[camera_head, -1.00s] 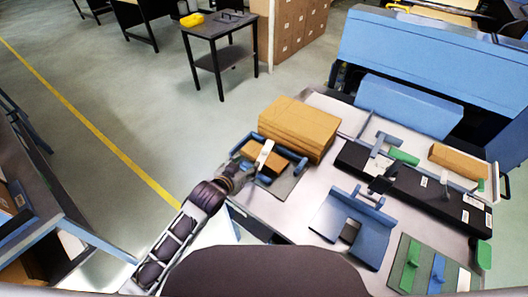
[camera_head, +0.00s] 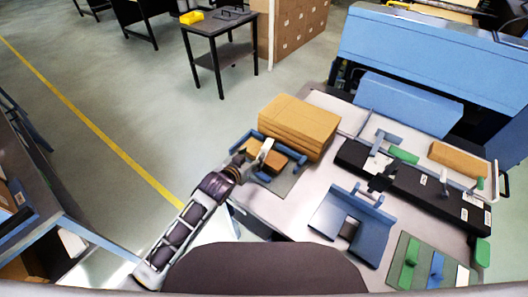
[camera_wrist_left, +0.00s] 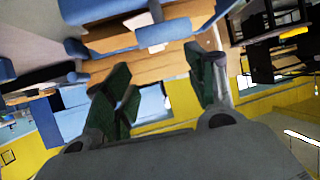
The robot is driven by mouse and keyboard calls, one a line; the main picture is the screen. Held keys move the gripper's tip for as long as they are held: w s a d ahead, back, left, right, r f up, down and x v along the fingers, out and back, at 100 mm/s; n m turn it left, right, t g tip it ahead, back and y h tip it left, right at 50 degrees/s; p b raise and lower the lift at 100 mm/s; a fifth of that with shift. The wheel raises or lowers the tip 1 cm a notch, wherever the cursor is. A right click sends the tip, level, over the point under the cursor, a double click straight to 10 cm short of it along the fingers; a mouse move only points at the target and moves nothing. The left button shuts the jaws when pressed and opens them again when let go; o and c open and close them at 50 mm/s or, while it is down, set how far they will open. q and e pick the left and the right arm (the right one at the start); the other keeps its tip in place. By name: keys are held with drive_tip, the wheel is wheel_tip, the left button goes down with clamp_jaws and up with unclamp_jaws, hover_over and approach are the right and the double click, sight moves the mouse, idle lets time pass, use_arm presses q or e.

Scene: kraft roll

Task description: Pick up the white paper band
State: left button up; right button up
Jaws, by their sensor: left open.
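A white paper band (camera_head: 266,149) shows as a pale strip over a small brown block (camera_head: 255,158) in a blue holder (camera_head: 299,158). My left gripper (camera_head: 246,162) is at the holder's left side, close to the band. In the wrist view its two dark green fingers (camera_wrist_left: 160,80) are spread apart, with nothing gripped between them. Whether a finger touches the band cannot be told. My right gripper is in neither view.
A tall brown stack (camera_head: 298,125) stands just behind the holder. A blue tray (camera_head: 335,222) lies to the right, with a long black unit (camera_head: 430,190) behind it. A green-grey board (camera_head: 425,268) is at the front right. Some bare tabletop (camera_head: 290,212) lies before the holder.

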sight(264, 149)
use_arm(q)
drive_tip(key=shift+x, duration=2.45)
drive_tip(key=shift+x, duration=2.6)
drive_tip(key=shift+s+d, duration=0.1)
drive_tip(key=shift+d, duration=0.05)
drive_tip(key=shift+c, duration=0.4)
drive_tip(key=shift+f, duration=0.1)
drive_tip(key=c, duration=0.7)
